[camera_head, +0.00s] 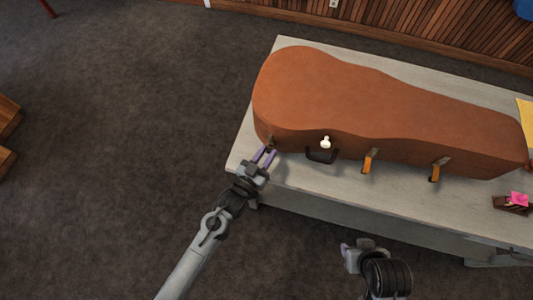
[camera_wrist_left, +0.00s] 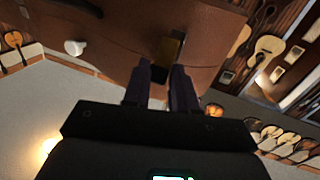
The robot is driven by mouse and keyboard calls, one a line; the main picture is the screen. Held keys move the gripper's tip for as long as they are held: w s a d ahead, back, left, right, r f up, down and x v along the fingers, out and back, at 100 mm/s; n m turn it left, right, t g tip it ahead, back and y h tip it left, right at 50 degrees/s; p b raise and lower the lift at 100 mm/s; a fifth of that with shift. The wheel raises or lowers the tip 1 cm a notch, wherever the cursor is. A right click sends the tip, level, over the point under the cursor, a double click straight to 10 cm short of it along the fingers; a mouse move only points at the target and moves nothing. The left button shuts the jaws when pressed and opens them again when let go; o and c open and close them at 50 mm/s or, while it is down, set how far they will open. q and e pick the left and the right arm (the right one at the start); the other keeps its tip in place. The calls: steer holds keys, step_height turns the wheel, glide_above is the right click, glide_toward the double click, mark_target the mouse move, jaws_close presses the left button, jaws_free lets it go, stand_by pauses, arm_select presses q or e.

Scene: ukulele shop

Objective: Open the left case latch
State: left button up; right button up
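The brown ukulele case (camera_head: 380,105) lies closed on the grey table, its latch side facing me. The left case latch (camera_head: 270,142) is at the near left end, mostly hidden by my left gripper (camera_head: 264,154). In the left wrist view, the latch (camera_wrist_left: 170,48) shows as a brassy plate with a dark lower part near my left fingertips (camera_wrist_left: 159,75). These purple fingers are parted, one on each side of that part; contact is unclear. My right gripper (camera_head: 347,247) is low, in front of the table, apart from the case; its fingers are mostly hidden.
A black handle (camera_head: 321,156) and two orange-yellow latches (camera_head: 369,161) (camera_head: 436,170) are further right on the case. A small white object (camera_head: 326,142) is by the handle. A dark box with a pink item (camera_head: 518,199) sits at right. The table (camera_head: 300,178) has a bare front strip.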

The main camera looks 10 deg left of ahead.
arm_select(q)
steer(key=shift+d, duration=0.1)
jaws_close()
steer(key=f+m+t+h+b, duration=0.1)
steer(key=t+b, duration=0.1)
steer(key=b, duration=0.3)
steer(key=f+t+h+b, duration=0.1)
steer(key=f+t+b, duration=0.1)
steer(key=b, duration=0.3)
steer(key=shift+s+f+m+b, duration=0.15)
steer(key=shift+s+m+b, duration=0.25)
steer(key=shift+t+h+b, duration=0.4)
steer(key=shift+b, duration=0.25)
steer(key=shift+r, duration=0.2)
